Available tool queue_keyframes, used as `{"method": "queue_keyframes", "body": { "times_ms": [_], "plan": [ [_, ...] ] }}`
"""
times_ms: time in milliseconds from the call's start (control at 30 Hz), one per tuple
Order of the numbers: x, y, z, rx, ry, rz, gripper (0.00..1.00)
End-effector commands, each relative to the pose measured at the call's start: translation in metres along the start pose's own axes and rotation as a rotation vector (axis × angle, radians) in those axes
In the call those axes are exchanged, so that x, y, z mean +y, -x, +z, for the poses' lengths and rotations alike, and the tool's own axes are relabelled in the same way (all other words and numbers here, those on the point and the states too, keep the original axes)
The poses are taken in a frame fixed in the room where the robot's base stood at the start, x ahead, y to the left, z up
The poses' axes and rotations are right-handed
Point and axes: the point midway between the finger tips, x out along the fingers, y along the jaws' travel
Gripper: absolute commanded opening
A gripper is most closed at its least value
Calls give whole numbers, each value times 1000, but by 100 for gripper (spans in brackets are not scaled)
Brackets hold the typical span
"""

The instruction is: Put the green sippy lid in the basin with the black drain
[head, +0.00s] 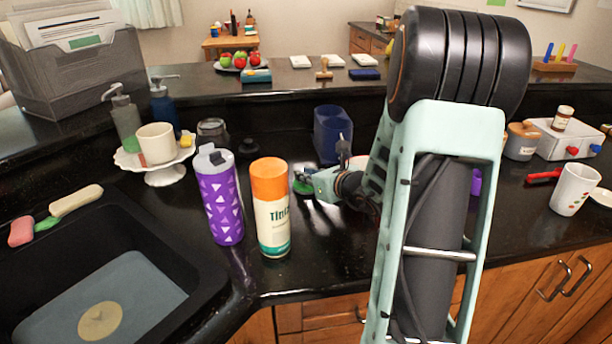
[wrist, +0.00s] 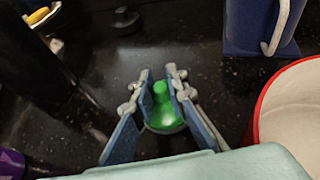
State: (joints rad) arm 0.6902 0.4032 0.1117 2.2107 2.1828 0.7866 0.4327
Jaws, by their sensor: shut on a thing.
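The green sippy lid (wrist: 165,112) is between the two fingers of my gripper (wrist: 160,80) in the wrist view, with its narrow spout up between them. My gripper is shut on it. In the head view my gripper (head: 310,182) is low over the dark counter, behind the orange-capped bottle, and the lid (head: 303,187) shows only as a small green patch at the fingers. Whether the lid touches the counter is hard to tell. A dark sink basin (head: 185,262) is at the lower left, with a tan disc (head: 100,321) on its grey floor. No black drain shows.
A purple tumbler (head: 221,196) and an orange-capped bottle (head: 271,212) stand between my gripper and the basin. A blue container (head: 332,133) is behind my gripper. A red-rimmed white vessel (wrist: 293,112) is close on the right in the wrist view. A sponge (head: 76,200) lies by the basin's back edge.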

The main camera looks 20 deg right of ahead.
Motion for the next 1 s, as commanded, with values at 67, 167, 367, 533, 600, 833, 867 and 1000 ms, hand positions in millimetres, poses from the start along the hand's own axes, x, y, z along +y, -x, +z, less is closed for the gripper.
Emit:
{"method": "queue_keyframes", "body": {
  "times_ms": [67,167,367,533,600,833,867,1000],
  "plan": [
    [0,0,-1,0,0,0,18],
    [0,0,-1,0,0,0,29],
    [0,0,-1,1,0,0,31],
    [0,1,2,0,0,0,31],
    [-1,6,2,0,0,-2,31],
    [-2,51,3,0,1,-4,31],
    [-1,58,3,0,1,-4,31],
    [-1,87,3,0,1,-3,31]
  ]
}}
